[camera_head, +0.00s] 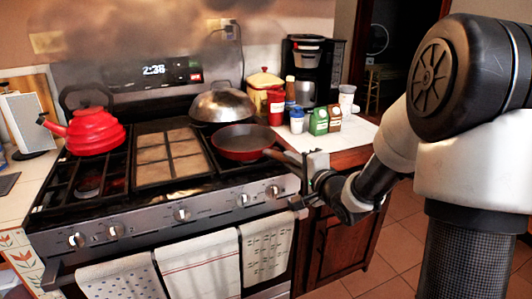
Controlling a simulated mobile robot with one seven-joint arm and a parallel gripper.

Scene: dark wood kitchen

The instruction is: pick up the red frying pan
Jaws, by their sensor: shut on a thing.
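The red frying pan (240,143) is at the right front of the stove, below the domed metal lid. Its handle (284,157) points right and toward the front, to my gripper. My gripper (304,177) is at the handle's end, past the stove's right front edge, and is shut on the handle. The fingers are small and dark here. I cannot tell whether the pan rests on the grate or hangs just above it.
A red kettle (95,131) stands on the left burners. A domed metal lid (219,105) sits behind the pan. Several jars and small cartons (319,121) and a coffee maker (308,72) crowd the right counter. Towels (192,266) hang on the oven front. The floor at right is clear.

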